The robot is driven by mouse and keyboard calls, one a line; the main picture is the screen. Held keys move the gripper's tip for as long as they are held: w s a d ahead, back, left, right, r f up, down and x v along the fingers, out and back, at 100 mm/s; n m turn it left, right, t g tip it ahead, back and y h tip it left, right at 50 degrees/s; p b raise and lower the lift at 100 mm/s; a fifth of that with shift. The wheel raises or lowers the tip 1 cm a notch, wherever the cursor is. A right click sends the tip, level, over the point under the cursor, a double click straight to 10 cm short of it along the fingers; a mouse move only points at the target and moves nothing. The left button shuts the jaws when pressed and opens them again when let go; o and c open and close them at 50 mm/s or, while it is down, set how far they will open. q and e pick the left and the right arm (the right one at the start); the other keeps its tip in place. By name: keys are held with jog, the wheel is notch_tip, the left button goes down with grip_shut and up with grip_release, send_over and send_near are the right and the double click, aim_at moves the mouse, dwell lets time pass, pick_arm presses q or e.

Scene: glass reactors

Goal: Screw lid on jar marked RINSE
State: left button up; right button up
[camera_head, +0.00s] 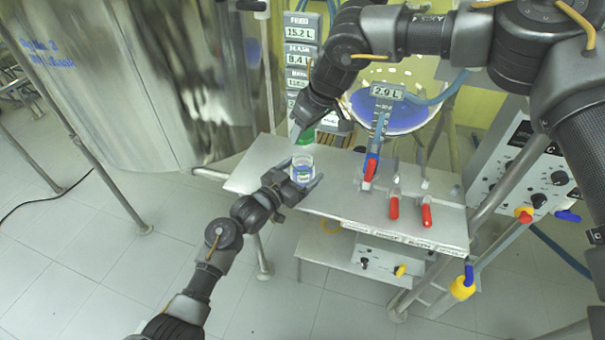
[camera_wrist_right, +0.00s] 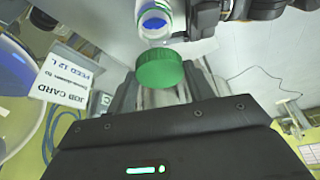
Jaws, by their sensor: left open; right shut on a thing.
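A small clear jar (camera_head: 303,172) with blue in it stands near the left end of the metal table. I cannot read a marking on it. My left gripper (camera_head: 304,181) is open, with its fingers around the jar's sides. My right gripper (camera_head: 306,124) is shut on a green lid (camera_head: 305,137) and holds it just behind the jar in the head view. In the right wrist view the green lid (camera_wrist_right: 160,71) is between the fingertips, and the open-mouthed jar (camera_wrist_right: 154,20) is beyond it, apart from the lid. The left gripper (camera_wrist_right: 222,14) shows beside the jar.
The metal table (camera_head: 335,196) has red-handled valves (camera_head: 394,206) to the right. A blue-filled vessel (camera_head: 400,112) stands behind. A large steel tank (camera_head: 130,90) is at left. A job card (camera_wrist_right: 72,82) shows in the right wrist view.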

pick_arm(q)
jog(key=c, duration=1.4)
pick_arm(e)
jog(key=shift+f, duration=0.1)
pick_arm(q)
jog(key=shift+c, duration=0.3)
pick_arm(e)
jog(key=shift+f, duration=2.4)
jog(key=shift+f, duration=0.85)
jog(key=shift+f, duration=0.6)
